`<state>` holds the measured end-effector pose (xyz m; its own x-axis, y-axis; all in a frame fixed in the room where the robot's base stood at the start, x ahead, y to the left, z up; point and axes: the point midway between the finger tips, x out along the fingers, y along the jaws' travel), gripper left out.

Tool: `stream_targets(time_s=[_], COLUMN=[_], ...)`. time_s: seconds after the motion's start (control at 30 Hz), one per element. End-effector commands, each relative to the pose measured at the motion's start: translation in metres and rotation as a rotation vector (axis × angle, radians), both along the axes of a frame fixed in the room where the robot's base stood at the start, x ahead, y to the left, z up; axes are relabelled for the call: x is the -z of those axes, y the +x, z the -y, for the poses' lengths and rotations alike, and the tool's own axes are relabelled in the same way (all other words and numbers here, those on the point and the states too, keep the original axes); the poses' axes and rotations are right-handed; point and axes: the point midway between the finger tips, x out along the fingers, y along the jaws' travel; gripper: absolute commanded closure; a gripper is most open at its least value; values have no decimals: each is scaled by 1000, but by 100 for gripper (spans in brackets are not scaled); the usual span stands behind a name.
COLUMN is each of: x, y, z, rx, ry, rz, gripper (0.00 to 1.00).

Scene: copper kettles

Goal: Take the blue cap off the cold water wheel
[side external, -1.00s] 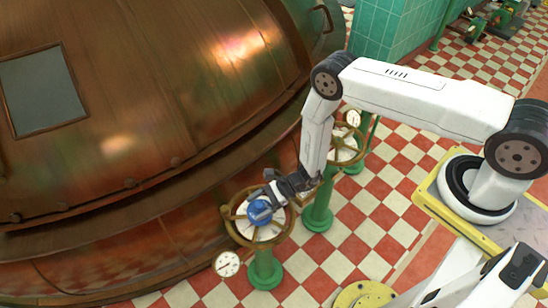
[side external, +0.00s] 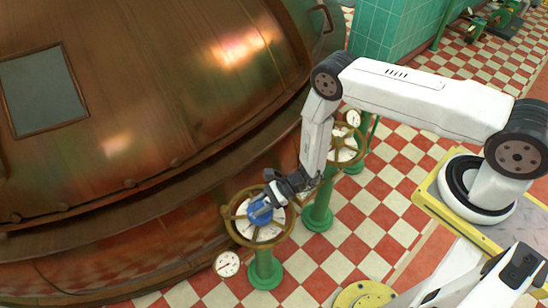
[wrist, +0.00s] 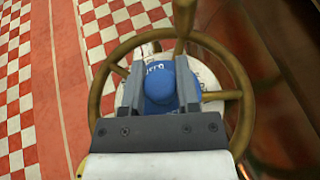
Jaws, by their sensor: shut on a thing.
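The blue cap (side external: 258,216) is at the middle of the front brass hand wheel (side external: 231,212), which stands on a green pedestal. My gripper (side external: 262,209) is shut on the cap from above. In the wrist view, the cap (wrist: 160,86) sits between the two grey fingers of my gripper (wrist: 160,75), with part of some white lettering showing. The wheel's rim (wrist: 97,92) and spokes lie around and behind it. The cap hides the wheel's hub, and I cannot tell whether the two touch.
A second brass wheel (side external: 361,150) on a green pedestal (side external: 318,207) stands close behind, beside my forearm. The large copper kettle (side external: 165,110) rises to the left. A white dial (side external: 227,264) is low in front. Checkered floor (side external: 375,215) lies open to the right.

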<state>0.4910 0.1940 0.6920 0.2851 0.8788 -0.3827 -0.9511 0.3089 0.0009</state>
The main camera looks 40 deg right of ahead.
Motion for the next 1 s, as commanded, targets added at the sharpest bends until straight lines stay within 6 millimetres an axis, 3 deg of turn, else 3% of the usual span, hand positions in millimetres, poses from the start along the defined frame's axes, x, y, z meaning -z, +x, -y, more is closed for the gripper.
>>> stream_targets(time_s=[0.33, 0.6, 1.0], x=[-7, -31, -74], y=[0, 1, -32], z=[0, 0, 13], rx=[0, 0, 2], ry=[1, 0, 1], rz=[0, 2, 0], gripper=[100, 100, 100])
